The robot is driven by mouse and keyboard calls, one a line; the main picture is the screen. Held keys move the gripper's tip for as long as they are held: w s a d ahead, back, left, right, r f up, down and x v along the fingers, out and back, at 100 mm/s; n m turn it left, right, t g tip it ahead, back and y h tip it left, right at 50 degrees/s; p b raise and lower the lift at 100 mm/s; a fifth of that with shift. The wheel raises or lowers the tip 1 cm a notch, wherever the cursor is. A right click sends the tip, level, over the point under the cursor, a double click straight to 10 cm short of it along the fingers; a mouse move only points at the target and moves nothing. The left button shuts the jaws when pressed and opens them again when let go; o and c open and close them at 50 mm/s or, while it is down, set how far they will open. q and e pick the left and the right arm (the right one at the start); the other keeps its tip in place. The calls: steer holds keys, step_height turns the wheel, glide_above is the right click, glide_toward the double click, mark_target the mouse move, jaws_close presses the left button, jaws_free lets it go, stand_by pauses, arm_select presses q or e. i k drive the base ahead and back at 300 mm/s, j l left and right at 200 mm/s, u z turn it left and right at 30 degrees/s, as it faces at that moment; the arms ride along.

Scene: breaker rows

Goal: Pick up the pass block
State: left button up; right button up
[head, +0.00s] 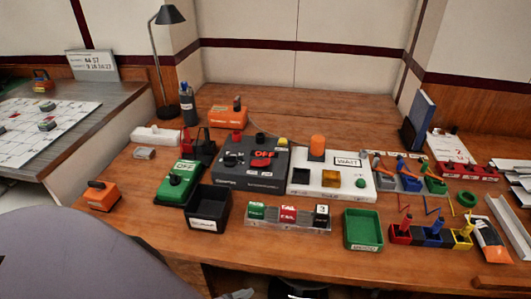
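A small green block (256,211) with a white label stands at the left end of a clear rack (290,229) at the front middle of the desk. It looks like the pass block, but its lettering is too small to read surely. A red block (288,214), which seems to read FAIL, is in the middle of the rack. A black block (321,216) with a white top marked 3 is at the right end.
A black open bin (208,208) stands left of the rack, and a green tray (362,230) stands right of it. Behind are a dark panel marked OFF (247,167) and a white WAIT panel (332,178). The desk strip in front of the rack is clear.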

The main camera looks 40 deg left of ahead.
mark_target(257, 210)
steer(key=u, duration=1.15)
